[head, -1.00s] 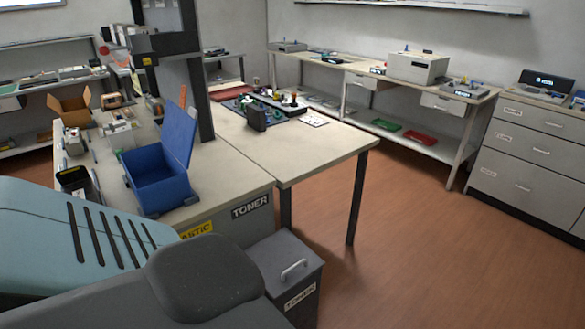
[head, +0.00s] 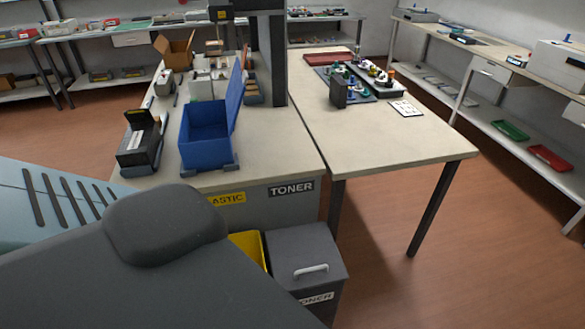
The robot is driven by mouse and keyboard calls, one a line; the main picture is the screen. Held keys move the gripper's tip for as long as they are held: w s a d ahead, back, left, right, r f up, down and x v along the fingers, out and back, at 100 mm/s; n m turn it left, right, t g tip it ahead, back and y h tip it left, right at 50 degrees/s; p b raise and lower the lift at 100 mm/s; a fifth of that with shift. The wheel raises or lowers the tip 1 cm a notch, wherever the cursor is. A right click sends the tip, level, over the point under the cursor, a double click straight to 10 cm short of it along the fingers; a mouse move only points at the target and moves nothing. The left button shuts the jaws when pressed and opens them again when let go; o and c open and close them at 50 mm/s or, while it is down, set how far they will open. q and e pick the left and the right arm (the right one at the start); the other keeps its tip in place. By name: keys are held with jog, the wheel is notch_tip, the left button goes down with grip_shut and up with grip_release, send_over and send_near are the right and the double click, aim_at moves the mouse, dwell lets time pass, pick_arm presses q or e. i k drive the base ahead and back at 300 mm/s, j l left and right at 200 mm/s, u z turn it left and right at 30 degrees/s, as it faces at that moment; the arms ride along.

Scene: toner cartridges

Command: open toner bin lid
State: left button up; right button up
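The toner bin (head: 318,310) is a dark grey box on the floor at the lower middle of the head view, in front of the workbench. Its grey lid (head: 300,246) is shut and has a light, curved handle (head: 311,270) on top. Neither of my grippers is in view. Part of my own body covers the lower left.
A yellow bin (head: 249,246) stands just left of the toner bin, partly hidden. A workbench (head: 270,150) with an open blue box (head: 205,145) is behind, and a second table (head: 390,140) adjoins it at right. Floor (head: 480,260) to the right is clear.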

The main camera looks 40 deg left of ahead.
aim_at(307, 256)
jog(key=i+l+u, duration=0.1)
jog(key=u, duration=0.3)
jog(key=i+l+u, duration=0.15)
jog(key=u, duration=0.25)
jog(key=i+l+u, duration=0.2)
jog(key=u, duration=0.25)
jog(key=i+l+u, duration=0.15)
jog(key=u, duration=0.2)
jog(key=i+l+u, duration=0.15)
jog(key=l+u, duration=0.15)
jog(key=l, duration=0.1)
